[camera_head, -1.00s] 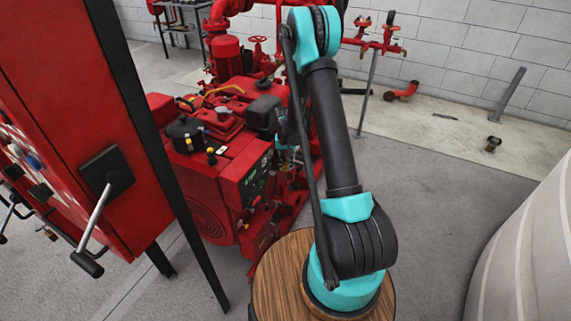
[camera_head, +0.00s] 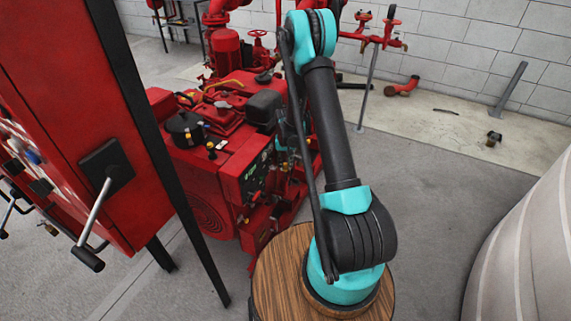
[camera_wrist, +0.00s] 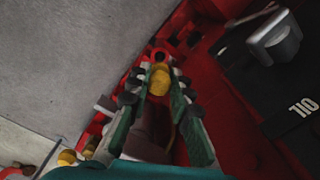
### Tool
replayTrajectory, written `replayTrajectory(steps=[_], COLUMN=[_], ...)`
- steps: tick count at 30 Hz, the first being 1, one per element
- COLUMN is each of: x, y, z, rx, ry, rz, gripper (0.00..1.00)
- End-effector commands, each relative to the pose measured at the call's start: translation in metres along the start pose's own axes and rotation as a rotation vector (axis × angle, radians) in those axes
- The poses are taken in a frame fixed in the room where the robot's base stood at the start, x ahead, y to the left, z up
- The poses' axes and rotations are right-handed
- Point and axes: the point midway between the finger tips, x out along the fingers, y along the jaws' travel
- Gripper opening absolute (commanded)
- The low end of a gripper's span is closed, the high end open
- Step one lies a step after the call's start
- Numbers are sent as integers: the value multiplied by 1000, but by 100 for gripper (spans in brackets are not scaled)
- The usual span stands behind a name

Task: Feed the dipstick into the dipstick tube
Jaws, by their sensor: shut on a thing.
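In the wrist view my gripper (camera_wrist: 160,76) has its two dark green fingers closed around a yellow piece (camera_wrist: 159,84), which looks like the dipstick's handle. The dipstick's shaft cannot be made out. A red ring with a dark centre (camera_wrist: 159,55) shows just beyond the fingertips; I cannot tell whether it is the tube mouth or whether the dipstick touches it. In the head view my arm reaches over the red engine (camera_head: 225,150) and hides most of the gripper and the dipstick.
A black surface lettered OIL (camera_wrist: 303,106) and a grey cap (camera_wrist: 274,42) lie right of the fingers. A red cabinet (camera_head: 60,100) with a lever handle (camera_head: 93,225) stands close on the left in the head view. A pale rounded body (camera_head: 525,250) stands at right.

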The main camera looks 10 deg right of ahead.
Motion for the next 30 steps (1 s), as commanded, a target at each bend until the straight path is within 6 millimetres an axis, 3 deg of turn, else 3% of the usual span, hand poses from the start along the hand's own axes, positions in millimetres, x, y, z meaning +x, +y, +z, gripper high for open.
replayTrajectory(steps=[30], x=[32], y=[0], z=[0], rx=[0], ry=[0], rz=[0], gripper=[4])
